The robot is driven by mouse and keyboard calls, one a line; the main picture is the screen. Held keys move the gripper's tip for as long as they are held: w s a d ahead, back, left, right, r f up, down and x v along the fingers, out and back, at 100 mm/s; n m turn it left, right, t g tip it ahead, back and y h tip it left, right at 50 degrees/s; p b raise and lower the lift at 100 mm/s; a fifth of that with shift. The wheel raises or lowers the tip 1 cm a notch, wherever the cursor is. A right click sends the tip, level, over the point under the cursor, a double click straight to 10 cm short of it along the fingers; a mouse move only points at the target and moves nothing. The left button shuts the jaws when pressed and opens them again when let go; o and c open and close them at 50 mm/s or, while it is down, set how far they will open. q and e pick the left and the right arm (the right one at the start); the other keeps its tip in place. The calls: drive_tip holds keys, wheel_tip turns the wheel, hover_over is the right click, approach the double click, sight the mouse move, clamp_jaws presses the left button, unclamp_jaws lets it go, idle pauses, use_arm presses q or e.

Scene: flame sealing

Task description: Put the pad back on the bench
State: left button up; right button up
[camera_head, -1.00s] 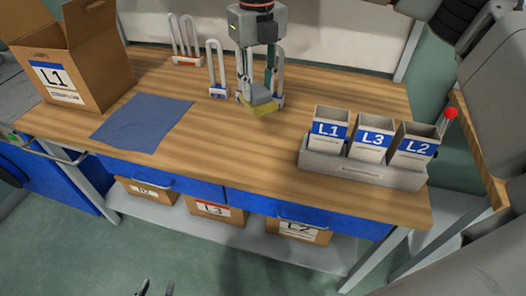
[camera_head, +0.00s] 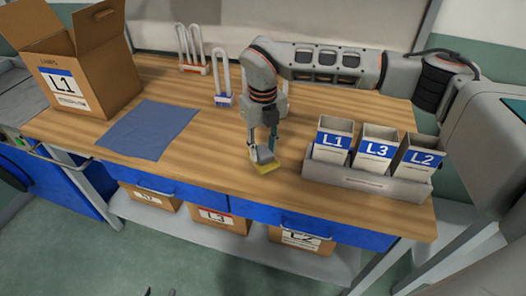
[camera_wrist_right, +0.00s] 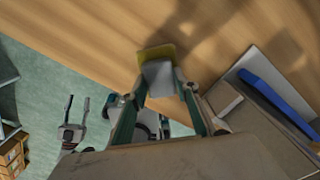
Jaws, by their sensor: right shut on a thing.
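The pad, a grey block (camera_head: 264,155) with a yellow face (camera_head: 270,170), is at the bench's front middle, left of the sleeve rack. My right gripper (camera_head: 264,142) points down and is shut on its grey part. The pad is at or just above the wooden bench top (camera_head: 215,150); I cannot tell whether it touches. In the right wrist view the pad (camera_wrist_right: 158,72) sits between the fingers, its yellow edge outward over the wood. My left gripper (camera_wrist_right: 74,112) is open and empty, low over the floor; its tips barely show at the head view's bottom edge.
A grey rack (camera_head: 350,174) with sleeves L1, L3 and L2 stands close right of the pad. A blue cloth (camera_head: 147,130) and an open L1 carton (camera_head: 100,85) are left. White U-shaped lamps (camera_head: 222,75) stand behind. Wood between cloth and pad is clear.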

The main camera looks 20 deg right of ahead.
sight(263, 151)
drive_tip(key=shift+f, duration=0.8)
drive_tip(key=shift+f, duration=0.2)
drive_tip(key=o, duration=1)
drive_tip(key=shift+r, duration=0.1)
wheel_tip(263, 151, up, 12)
drive_tip(key=shift+r+b, duration=0.1)
drive_tip(key=shift+b, duration=0.2)
